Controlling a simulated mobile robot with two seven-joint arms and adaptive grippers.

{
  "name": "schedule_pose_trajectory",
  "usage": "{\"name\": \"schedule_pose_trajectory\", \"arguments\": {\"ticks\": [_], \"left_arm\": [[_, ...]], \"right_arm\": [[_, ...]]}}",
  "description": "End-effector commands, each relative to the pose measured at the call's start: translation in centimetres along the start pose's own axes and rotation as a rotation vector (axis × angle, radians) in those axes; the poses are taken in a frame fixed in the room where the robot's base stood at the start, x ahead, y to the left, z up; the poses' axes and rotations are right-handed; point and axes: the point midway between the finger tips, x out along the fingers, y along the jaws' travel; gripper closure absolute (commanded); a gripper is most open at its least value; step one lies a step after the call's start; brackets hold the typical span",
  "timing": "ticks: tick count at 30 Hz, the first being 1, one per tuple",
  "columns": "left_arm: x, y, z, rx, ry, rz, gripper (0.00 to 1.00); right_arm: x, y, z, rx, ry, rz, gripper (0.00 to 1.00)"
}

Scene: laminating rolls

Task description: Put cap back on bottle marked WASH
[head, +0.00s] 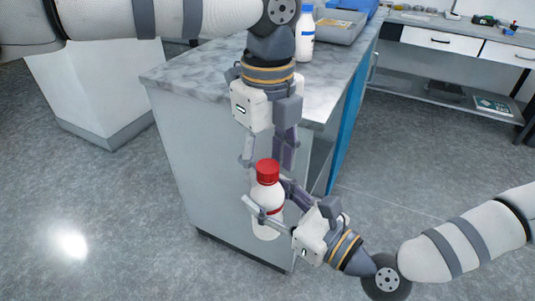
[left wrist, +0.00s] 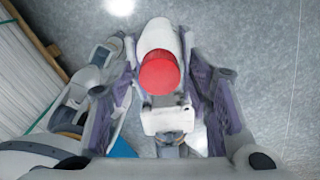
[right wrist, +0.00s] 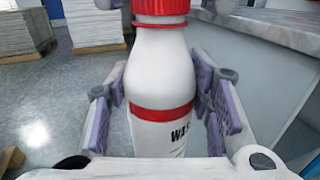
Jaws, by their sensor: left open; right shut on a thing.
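The white bottle (head: 267,222) is held upright in front of the counter, clear of the floor. My right gripper (head: 267,201) is shut around its body. In the right wrist view the bottle (right wrist: 160,75) has a red band and a partly visible label starting "WAS". The red cap (head: 267,171) sits on the bottle's neck; it also shows in the left wrist view (left wrist: 159,73) and right wrist view (right wrist: 160,6). I cannot tell whether it is screwed tight. My left gripper (head: 267,160) points down from above, open, with a finger on each side of the cap.
The grey marbled counter (head: 200,75) stands behind the grippers. On it are another white bottle with a blue band (head: 305,38) and a grey tray (head: 340,30). A workbench (head: 440,50) stands at the back right. The floor at right is open.

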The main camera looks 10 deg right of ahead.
Motion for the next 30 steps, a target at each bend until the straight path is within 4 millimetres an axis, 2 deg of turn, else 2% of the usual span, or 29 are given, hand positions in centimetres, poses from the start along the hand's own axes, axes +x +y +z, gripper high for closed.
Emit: {"name": "schedule_pose_trajectory", "arguments": {"ticks": [1, 6, 7, 11, 13, 17, 30], "left_arm": [[-0.07, 0.0, 0.0, 0.0, -0.001, -0.001, 0.58], [-0.08, 0.0, 0.0, 0.0, -0.001, 0.0, 0.97], [-0.08, 0.0, 0.0, 0.0, -0.001, 0.0, 1.0], [-0.08, 0.0, -0.01, 0.036, -0.001, 0.0, 1.0], [-0.06, 0.0, -0.03, 0.151, 0.001, 0.0, 1.0], [-0.03, -0.03, -0.03, 0.581, 0.001, -0.001, 1.0], [0.09, -0.04, -0.08, 2.282, 0.002, -0.001, 1.0]], "right_arm": [[0.03, -0.01, 0.16, -0.001, -0.004, 0.0, 1.0], [0.03, 0.0, 0.16, -0.001, -0.004, 0.0, 1.0], [0.03, 0.0, 0.16, -0.001, -0.004, 0.0, 1.0], [0.03, 0.0, 0.16, -0.001, -0.004, 0.0, 1.0], [0.03, 0.01, 0.15, -0.001, -0.004, 0.0, 1.0], [0.03, 0.01, 0.15, -0.001, -0.004, 0.0, 1.0], [0.03, 0.02, 0.15, -0.001, -0.004, 0.001, 1.0]]}}
